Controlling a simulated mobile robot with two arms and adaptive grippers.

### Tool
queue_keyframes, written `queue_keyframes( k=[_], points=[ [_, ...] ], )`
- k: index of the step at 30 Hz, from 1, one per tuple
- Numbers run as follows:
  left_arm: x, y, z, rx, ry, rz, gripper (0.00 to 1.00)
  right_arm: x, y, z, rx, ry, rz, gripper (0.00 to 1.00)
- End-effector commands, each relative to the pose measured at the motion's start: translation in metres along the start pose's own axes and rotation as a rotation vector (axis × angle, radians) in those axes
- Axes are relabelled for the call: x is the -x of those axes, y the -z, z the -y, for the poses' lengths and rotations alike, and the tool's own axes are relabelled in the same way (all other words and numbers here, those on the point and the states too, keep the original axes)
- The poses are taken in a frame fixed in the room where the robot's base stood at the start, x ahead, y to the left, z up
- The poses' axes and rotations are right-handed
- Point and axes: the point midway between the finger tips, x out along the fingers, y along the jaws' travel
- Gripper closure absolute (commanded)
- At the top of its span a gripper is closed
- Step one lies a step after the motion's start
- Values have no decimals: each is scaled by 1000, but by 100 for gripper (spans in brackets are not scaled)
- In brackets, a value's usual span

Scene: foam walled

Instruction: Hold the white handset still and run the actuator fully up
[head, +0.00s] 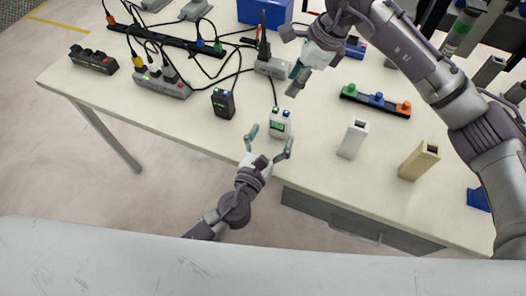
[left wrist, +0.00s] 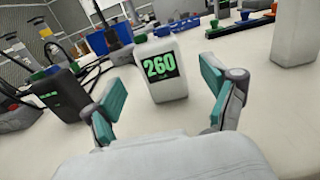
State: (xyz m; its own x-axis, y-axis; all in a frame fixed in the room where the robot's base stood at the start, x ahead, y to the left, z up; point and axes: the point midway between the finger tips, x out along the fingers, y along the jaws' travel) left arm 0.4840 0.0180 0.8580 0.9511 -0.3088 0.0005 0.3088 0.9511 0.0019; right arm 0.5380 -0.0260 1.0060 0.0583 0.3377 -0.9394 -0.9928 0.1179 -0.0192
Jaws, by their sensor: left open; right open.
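The white handset (head: 280,123) stands on the table near its front edge. The teal finger pads also show in the left wrist view (left wrist: 160,97). My right gripper (head: 294,62) is open above the back part of the table, near a grey power strip. I cannot make out the actuator for sure.
A black handset (head: 223,103) stands left of the white one. Cables and power strips (head: 163,87) crowd the back left. A white holder (head: 353,139), a beige holder (head: 419,161) and a strip with coloured buttons (head: 376,100) are to the right. Bare tabletop lies between.

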Motion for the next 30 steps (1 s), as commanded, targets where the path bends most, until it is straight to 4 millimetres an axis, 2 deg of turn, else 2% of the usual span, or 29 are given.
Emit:
queue_keyframes(
  k=[3, 7, 19, 20, 30],
  points=[
    [-19, -1, 0, 1, 0, 1, 15, 0, 0, 0, 0, 0, 0, 58],
    [-32, 0, 0, 2, 0, 0, 15, 0, 0, 0, 0, 0, 0, 58],
    [-39, 0, 0, 2, 0, -1, 15, 0, 0, 0, 0, 0, 0, 58],
    [-39, 0, 0, 2, 0, -1, 18, 0, 0, 0, 0, 0, 0, 58],
    [-39, 0, 0, 2, 1, -1, 75, 0, 0, 0, 0, 0, 0, 58]
  ],
)
